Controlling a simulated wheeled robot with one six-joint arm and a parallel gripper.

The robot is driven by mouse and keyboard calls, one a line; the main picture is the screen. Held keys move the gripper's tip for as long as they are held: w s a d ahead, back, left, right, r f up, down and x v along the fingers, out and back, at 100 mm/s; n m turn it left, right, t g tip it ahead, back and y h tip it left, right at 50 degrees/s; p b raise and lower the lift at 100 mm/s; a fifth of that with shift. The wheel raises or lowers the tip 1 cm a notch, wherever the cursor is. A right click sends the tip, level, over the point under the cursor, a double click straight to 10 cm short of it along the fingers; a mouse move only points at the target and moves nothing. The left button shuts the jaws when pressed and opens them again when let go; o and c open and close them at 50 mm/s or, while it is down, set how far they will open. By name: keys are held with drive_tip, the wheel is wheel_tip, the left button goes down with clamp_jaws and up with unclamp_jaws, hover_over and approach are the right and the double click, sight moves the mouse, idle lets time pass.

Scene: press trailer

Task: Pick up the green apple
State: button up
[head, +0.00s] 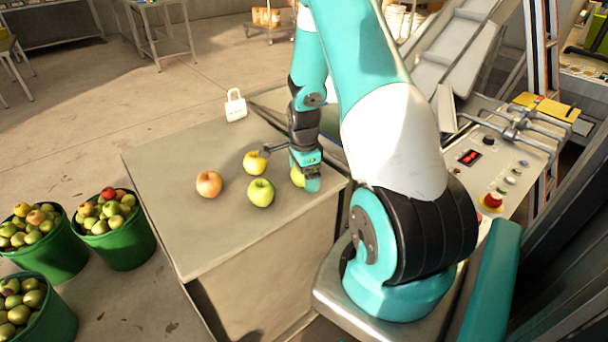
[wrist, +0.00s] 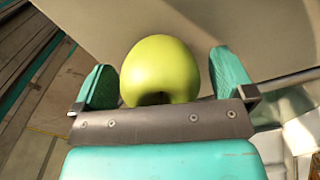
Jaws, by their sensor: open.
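A green apple (head: 297,178) sits on the grey table top (head: 190,235) near its right edge, partly hidden by my gripper (head: 308,182). In the wrist view, this green apple (wrist: 160,65) lies between the two teal fingers of my gripper (wrist: 163,78). The fingers are open, one on each side, with visible gaps beside the apple. Another green apple (head: 261,192) stands on the table just left of my gripper, in the head view.
A yellow apple (head: 255,162) and a reddish apple (head: 209,184) stand further left on the table. Green buckets of apples (head: 122,240) are on the floor at left. A control panel (head: 500,165) is on the right. The table's front left is clear.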

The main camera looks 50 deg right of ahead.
drive_tip(key=c, duration=1)
drive_tip(key=shift+r, duration=0.1)
drive_tip(key=shift+c, duration=0.2)
wheel_tip(320, 180, up, 20)
